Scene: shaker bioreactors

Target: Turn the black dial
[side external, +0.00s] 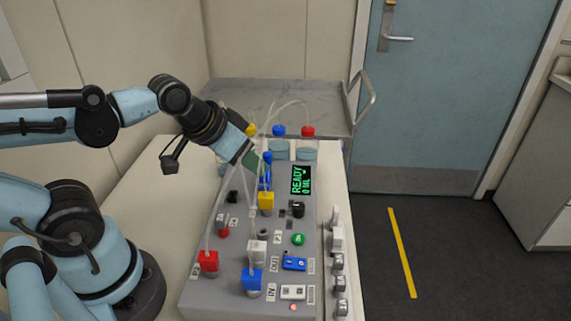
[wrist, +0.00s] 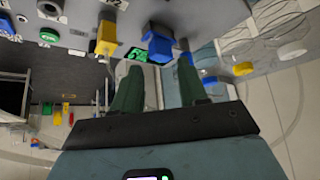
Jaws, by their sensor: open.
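The black dial (side external: 298,209) stands on the sloped top of the grey bioreactor console (side external: 222,262), between the lit green display (side external: 302,180) and a green button (side external: 298,239). My gripper (side external: 256,163) is open and empty, above the far part of the console by the blue and yellow clips. It is up and left of the dial and apart from it. In the wrist view, its two dark green fingers (wrist: 158,85) point toward a blue clip (wrist: 158,46) and the display (wrist: 135,55). I cannot pick out the dial surely in the wrist view.
A yellow clip (side external: 265,202), a white clip (side external: 257,250), a red clip (side external: 208,262) and a blue clip (side external: 252,280) with thin tubes crowd the console. Capped bottles (side external: 279,148) stand behind it. A grey cart (side external: 290,95) is at the back. Silver knobs (side external: 339,262) line the right side.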

